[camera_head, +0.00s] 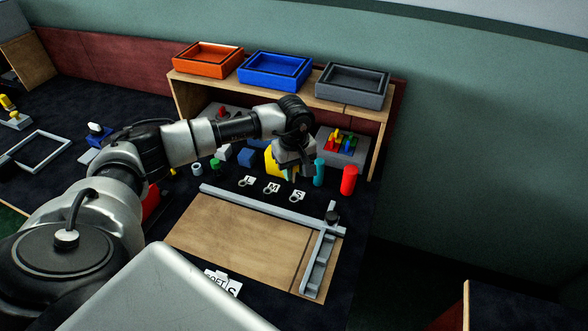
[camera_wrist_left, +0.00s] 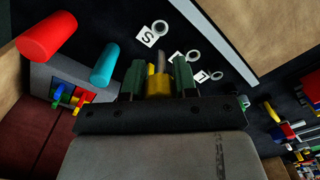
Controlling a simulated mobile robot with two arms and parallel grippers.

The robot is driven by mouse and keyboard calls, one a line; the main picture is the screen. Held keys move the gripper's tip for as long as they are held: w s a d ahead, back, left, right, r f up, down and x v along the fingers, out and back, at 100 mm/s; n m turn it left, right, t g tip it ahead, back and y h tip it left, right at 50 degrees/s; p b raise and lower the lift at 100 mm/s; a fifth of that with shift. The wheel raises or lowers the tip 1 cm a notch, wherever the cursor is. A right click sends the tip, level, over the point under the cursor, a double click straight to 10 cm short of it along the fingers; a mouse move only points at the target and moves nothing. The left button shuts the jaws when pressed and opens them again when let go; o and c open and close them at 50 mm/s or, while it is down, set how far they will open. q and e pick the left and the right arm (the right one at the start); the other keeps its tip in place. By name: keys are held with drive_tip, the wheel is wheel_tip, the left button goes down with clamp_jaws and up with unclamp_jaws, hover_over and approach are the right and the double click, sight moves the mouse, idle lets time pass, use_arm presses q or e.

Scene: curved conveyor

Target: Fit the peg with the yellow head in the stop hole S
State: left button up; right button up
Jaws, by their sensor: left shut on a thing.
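My left gripper (camera_head: 291,176) is shut on a yellow part, seen between the fingers in the left wrist view (camera_wrist_left: 159,84); this looks like the yellow head of the peg. The stop hole S (camera_head: 298,196) is a small grey ring beside a white S card, just in front of my gripper. In the left wrist view the S ring (camera_wrist_left: 160,27) lies beyond the fingertips, apart from them. Rings M (camera_head: 271,188) and L (camera_head: 246,182) lie to its left. My right gripper is not in view.
A turquoise cylinder (camera_head: 319,172) and a red cylinder (camera_head: 349,180) stand right of the gripper. A grey block with coloured pegs (camera_head: 326,152) is behind, under a wooden shelf (camera_head: 345,108). A grey-railed wooden board (camera_head: 225,233) lies in front.

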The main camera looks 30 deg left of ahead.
sight(294, 182)
use_arm(q)
drive_tip(key=shift+f+b, duration=2.1)
drive_tip(key=shift+f, duration=0.8)
drive_tip(key=shift+b, duration=0.55)
drive_tip(key=shift+f+b, duration=1.55)
drive_tip(key=shift+f, duration=0.2)
drive_tip(key=o, duration=1)
drive_tip(key=shift+r, duration=0.1)
